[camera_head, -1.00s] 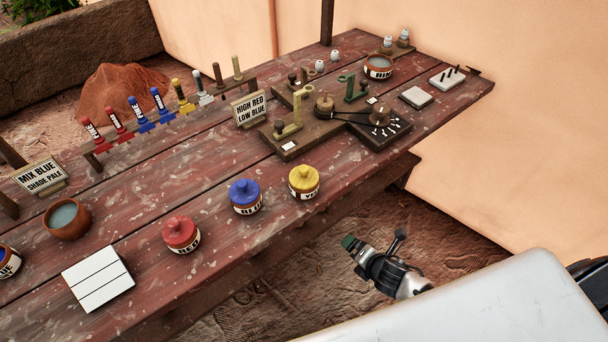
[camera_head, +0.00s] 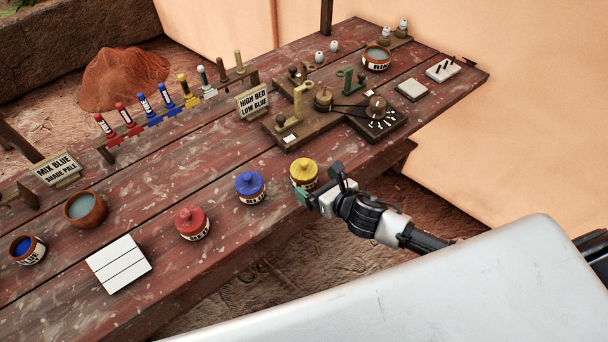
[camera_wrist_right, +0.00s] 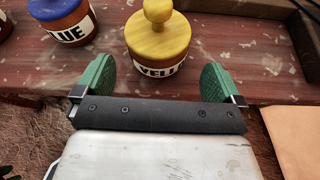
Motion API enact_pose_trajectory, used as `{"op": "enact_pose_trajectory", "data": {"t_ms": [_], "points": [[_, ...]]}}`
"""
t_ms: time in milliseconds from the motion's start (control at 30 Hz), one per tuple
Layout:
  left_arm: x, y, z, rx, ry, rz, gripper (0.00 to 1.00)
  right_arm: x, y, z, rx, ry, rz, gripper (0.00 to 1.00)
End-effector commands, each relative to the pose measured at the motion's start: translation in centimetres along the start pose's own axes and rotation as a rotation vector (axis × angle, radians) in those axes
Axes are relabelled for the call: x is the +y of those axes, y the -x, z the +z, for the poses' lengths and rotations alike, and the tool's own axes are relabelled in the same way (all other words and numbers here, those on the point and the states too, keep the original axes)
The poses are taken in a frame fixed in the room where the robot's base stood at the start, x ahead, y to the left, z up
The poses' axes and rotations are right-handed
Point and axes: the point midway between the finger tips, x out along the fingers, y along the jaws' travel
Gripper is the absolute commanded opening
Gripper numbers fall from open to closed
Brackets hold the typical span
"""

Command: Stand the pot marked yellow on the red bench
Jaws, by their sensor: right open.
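The pot marked yellow (camera_head: 304,172) has a yellow knobbed lid and a white label. It stands upright near the front edge of the red bench (camera_head: 150,188). My right gripper (camera_head: 318,192) is at the bench's front edge, just in front of this pot. In the right wrist view the green fingers of the right gripper (camera_wrist_right: 157,82) are spread wide, with the yellow pot (camera_wrist_right: 158,40) between and just beyond them. They do not close on it. My left gripper is not in view.
A blue-lidded pot (camera_head: 250,187) and a red-lidded pot (camera_head: 192,222) stand left of the yellow pot. Behind it is a wooden fixture with a dial (camera_head: 376,116). A white tile (camera_head: 118,263) and an open blue pot (camera_head: 28,250) lie further left.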

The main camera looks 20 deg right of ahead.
Motion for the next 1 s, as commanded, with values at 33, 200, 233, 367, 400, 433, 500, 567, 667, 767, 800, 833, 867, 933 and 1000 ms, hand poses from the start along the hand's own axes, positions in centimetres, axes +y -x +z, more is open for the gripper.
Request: {"op": "enact_pose_trajectory", "data": {"t_ms": [33, 200, 233, 367, 400, 433, 500, 567, 667, 767, 800, 833, 867, 933, 1000], "points": [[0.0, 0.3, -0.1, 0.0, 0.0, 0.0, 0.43, 0.1, -0.6, 0.2, -0.001, -0.003, 0.0, 0.98], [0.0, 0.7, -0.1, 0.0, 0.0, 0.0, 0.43, 0.1, -3.1, 0.2, -0.001, -0.003, -0.001, 0.98], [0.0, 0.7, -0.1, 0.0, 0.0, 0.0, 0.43, 0.1, -3.5, 0.2, -0.001, -0.003, -0.001, 0.98], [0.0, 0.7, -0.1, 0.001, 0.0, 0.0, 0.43, 0.1, -4.4, 0.1, 0.0, -0.002, 0.0, 0.98], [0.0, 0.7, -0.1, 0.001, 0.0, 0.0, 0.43, 0.1, -4.5, 0.1, 0.0, -0.001, 0.0, 0.98], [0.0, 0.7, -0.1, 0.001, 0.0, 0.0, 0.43, 0.1, -4.5, 0.1, 0.0, -0.001, 0.0, 0.98], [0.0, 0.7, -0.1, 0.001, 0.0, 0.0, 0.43, 0.1, -4.5, 0.1, 0.0, -0.001, 0.0, 0.98], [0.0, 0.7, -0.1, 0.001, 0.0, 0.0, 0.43, 0.1, -4.5, 0.1, 0.0, -0.001, 0.0, 0.98], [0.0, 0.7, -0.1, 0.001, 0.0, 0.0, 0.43, 0.1, -4.5, 0.1, 0.0, -0.001, 0.0, 0.9], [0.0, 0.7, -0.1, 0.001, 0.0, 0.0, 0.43, 0.1, -4.5, 0.1, 0.0, -0.001, 0.0, 0.75], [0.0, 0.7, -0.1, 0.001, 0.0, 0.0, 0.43, 0.1, -4.5, 0.1, 0.0, -0.001, 0.0, 0.69], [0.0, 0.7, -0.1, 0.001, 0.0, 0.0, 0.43, 0.1, -4.5, 0.1, 0.0, -0.001, 0.0, 0.64], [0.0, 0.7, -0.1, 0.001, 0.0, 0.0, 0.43, 0.1, -4.5, 0.0, 0.0, -0.001, 0.0, 0.6], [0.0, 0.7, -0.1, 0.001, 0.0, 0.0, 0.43, 0.1, -4.5, 0.0, 0.0, -0.002, 0.0, 0.49], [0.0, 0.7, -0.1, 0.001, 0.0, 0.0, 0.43, 0.1, -4.5, 0.0, 0.0, -0.002, 0.0, 0.39]]}}
